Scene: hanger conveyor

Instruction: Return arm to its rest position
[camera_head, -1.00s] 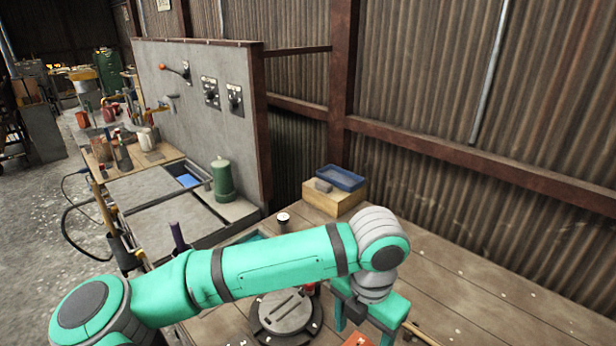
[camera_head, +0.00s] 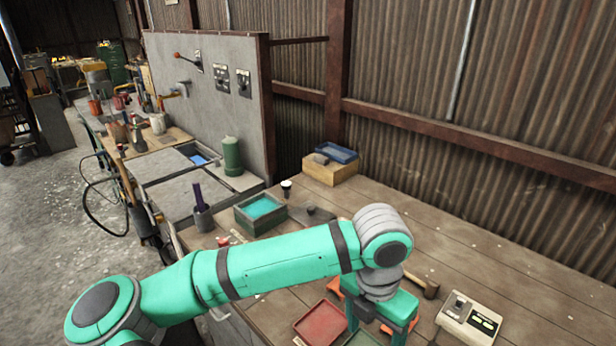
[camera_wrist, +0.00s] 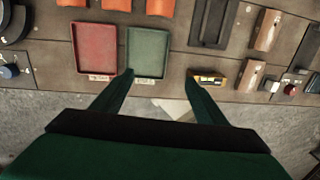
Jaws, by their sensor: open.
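My arm stretches across the lower middle of the head view, bent down at its wrist. My gripper (camera_head: 381,326) hangs over the wooden workbench (camera_head: 455,265) near its front. In the wrist view my gripper (camera_wrist: 160,78) shows two dark green fingers spread wide apart with nothing between them. Below the fingers are the bench's front edge and the grey floor (camera_wrist: 270,125). The fingertips are near a green tray (camera_wrist: 148,52) and a small yellow-and-black object (camera_wrist: 208,78); I cannot tell how high above them.
A red tray (camera_head: 321,325) lies left of my gripper. A control box with lit displays (camera_head: 469,318) stands to the right. A hammer (camera_head: 424,283) lies behind the gripper. A teal-filled box (camera_head: 261,213) and a blue tray on a wooden block (camera_head: 331,172) stand farther back.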

